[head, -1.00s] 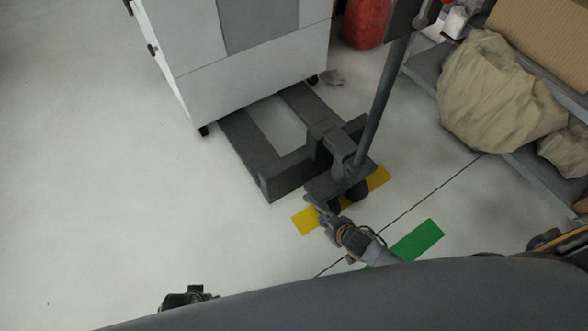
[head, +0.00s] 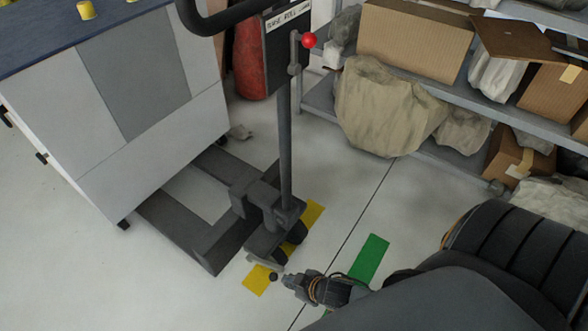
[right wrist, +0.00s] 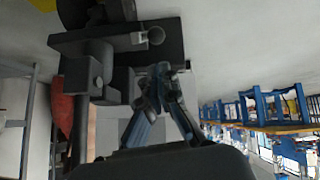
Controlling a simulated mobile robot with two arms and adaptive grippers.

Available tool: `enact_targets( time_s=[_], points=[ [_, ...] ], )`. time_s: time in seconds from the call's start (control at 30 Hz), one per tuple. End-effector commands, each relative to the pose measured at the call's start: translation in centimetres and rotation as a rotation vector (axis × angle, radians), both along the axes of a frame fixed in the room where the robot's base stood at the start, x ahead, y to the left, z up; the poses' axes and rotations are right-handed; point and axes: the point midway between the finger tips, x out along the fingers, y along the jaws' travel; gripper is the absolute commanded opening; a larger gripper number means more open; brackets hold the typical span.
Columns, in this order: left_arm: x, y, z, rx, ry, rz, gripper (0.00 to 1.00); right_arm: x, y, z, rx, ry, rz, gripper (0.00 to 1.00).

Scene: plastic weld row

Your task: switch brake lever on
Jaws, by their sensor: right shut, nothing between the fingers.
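The grey pallet jack (head: 285,150) stands upright with its forks under a white cabinet. A short lever with a dark round knob (head: 273,277) sticks out low at its base. It also shows in the right wrist view, with the round knob (right wrist: 156,35) above the fingertips. A second lever with a red ball (head: 308,41) is on the panel near the handle. No label shows which is the brake. My right gripper (head: 286,281) is shut and empty, just right of the low knob. In the right wrist view the gripper (right wrist: 170,70) appears close to it; contact is unclear.
The white cabinet (head: 90,150) stands left, over the forks. A red cylinder (head: 251,60) is behind the jack. A shelf (head: 430,160) with boxes and sacks runs along the right. Yellow (head: 257,280) and green (head: 370,260) floor marks lie near the base. Floor at lower left is clear.

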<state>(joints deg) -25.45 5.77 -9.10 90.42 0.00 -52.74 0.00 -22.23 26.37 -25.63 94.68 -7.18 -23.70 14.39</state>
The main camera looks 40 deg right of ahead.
Motion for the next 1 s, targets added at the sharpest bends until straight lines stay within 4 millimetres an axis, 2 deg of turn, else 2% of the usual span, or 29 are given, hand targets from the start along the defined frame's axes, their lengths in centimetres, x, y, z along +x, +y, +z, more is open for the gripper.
enact_targets(
  time_s=[0.13, 0.33, 0.87, 1.0],
  points=[
    [0.0, 0.0, 0.0, 0.0, 0.0, 0.0, 0.4, -1.1, -0.3, 1.6, 0.002, -0.005, 0.002, 0.0],
    [0.0, 0.0, 0.0, 0.0, 0.0, 0.0, 0.4, -1.5, -0.5, 2.4, 0.001, -0.007, 0.001, 0.0],
    [0.0, 0.0, 0.0, 0.0, 0.0, 0.0, 0.4, -1.5, -0.5, 2.4, 0.002, -0.008, -0.001, 0.0],
    [0.0, 0.0, 0.0, 0.0, 0.0, 0.0, 0.4, -1.7, -0.9, 1.3, -0.012, 0.037, -0.051, 0.0]
  ],
)
